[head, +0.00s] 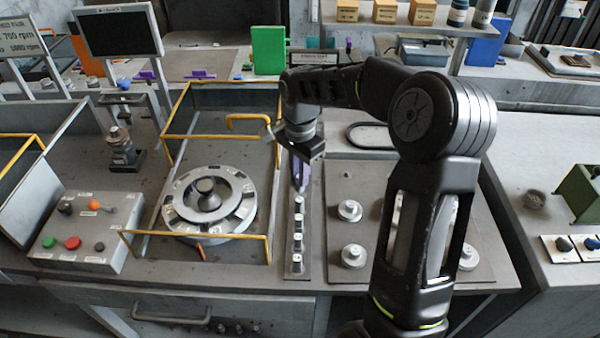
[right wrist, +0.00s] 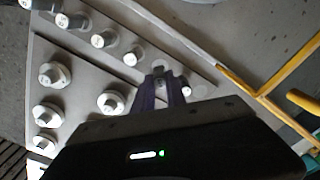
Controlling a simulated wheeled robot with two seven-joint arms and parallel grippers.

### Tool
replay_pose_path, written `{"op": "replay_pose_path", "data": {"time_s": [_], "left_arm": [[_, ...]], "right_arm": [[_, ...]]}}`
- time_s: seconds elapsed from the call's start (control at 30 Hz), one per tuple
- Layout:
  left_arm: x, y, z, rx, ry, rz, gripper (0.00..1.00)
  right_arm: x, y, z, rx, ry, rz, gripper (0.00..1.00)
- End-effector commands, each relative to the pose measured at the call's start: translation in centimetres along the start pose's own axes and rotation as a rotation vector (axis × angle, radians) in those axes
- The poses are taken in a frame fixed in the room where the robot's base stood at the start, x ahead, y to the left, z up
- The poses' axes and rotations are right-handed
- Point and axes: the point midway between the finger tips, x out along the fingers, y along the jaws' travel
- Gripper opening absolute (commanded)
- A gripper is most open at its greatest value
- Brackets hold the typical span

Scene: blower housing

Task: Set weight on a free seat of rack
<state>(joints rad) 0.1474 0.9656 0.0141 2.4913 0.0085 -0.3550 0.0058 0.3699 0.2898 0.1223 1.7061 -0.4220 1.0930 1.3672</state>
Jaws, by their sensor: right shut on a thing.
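My right gripper (head: 299,186), with purple fingers, points down at the far end of the narrow rack (head: 303,273). In the right wrist view my right gripper (right wrist: 160,88) is shut on a small grey weight (right wrist: 158,73), mostly hidden between its fingers. I cannot tell whether this weight touches the rack. Several pale-topped weights stand in a row on the rack, the nearest to the gripper being one weight (head: 298,203), which also shows in the right wrist view (right wrist: 132,57). A seat under the gripper is hidden in the head view. My left gripper is out of view.
Left of the rack is a round blower housing (head: 208,203) inside a yellow rail (head: 200,234). Right of it, large knobs (head: 349,211) stand on a plate, partly behind my right arm. A button box (head: 85,232) is at the left.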

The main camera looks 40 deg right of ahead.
Motion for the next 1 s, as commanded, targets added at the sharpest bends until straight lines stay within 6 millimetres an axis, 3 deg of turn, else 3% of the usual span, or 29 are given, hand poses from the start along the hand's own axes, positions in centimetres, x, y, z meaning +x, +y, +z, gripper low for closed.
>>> {"op": "replay_pose_path", "data": {"time_s": [1.0], "left_arm": [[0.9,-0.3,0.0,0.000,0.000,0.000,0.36]], "right_arm": [[1.0,0.0,0.0,0.000,0.000,0.000,0.00]]}}
